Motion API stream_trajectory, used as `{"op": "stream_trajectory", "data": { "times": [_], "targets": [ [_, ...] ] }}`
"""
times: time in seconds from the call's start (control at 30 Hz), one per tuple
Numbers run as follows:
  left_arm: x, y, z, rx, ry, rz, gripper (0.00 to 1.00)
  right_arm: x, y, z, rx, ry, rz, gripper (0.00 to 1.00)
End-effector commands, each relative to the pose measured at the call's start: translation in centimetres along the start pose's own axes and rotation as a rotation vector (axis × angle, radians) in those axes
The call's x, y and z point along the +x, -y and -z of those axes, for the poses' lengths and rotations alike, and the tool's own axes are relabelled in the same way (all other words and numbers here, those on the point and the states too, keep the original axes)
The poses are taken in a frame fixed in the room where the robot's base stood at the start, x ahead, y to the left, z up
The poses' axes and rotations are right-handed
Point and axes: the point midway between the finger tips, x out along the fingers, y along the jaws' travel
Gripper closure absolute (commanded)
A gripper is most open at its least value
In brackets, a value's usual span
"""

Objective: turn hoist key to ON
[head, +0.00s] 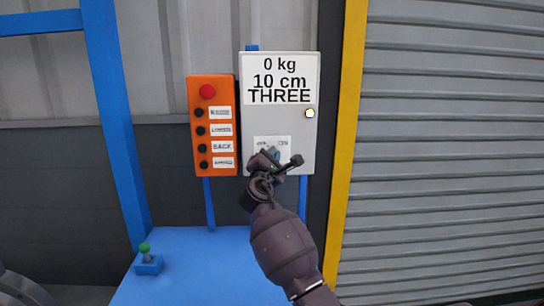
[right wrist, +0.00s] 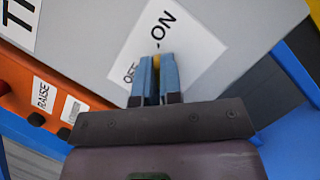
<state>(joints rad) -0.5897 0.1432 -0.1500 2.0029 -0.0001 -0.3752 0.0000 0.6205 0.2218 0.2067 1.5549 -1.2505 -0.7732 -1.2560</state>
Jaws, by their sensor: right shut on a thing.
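The grey control box (head: 279,122) hangs upright and carries a white OFF/ON label (head: 285,140) low on its front. In the right wrist view the label (right wrist: 190,50) shows tilted, with OFF beside the fingertips and ON beyond them. My right gripper (head: 271,152) is at this label. Its blue fingers (right wrist: 157,62) are shut on the hoist key (right wrist: 156,64), of which only a thin yellowish sliver shows between them. The fingers hide the rest, so I cannot tell the key's exact angle. My left gripper is not in view.
An orange button panel (head: 200,165) with a red button hangs just left of the box. A blue table (head: 190,260) stands below, with a small green-knobbed joystick (head: 147,262). A yellow post (head: 347,130) and grey shutter (head: 450,150) are at right.

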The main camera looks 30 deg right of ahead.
Motion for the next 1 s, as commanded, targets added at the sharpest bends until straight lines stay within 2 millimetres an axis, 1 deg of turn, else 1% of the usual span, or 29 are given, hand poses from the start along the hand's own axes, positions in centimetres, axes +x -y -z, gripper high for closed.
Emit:
{"op": "stream_trajectory", "data": {
  "times": [0.03,0.27,0.3,0.43,0.77,0.87,1.0],
  "targets": [
    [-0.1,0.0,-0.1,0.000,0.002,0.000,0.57,0.2,-0.3,-0.4,0.004,0.007,-0.004,1.00],
    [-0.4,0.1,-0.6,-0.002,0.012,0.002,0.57,0.2,-0.3,-0.4,0.003,0.007,-0.005,1.00],
    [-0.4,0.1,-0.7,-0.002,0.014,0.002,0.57,0.2,-0.3,-0.5,0.003,0.007,-0.005,0.88],
    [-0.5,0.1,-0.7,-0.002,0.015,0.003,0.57,0.2,-0.3,-0.4,0.002,0.007,-0.003,0.68],
    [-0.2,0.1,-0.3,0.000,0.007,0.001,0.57,-0.2,-0.1,-0.1,-0.001,0.002,-0.002,0.68],
    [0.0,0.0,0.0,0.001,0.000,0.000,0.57,-1.1,-0.1,-0.1,-0.001,0.001,-0.001,0.68],
    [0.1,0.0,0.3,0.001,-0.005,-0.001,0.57,-3.3,0.0,-0.1,0.001,0.001,-0.001,0.68]
  ]
}}
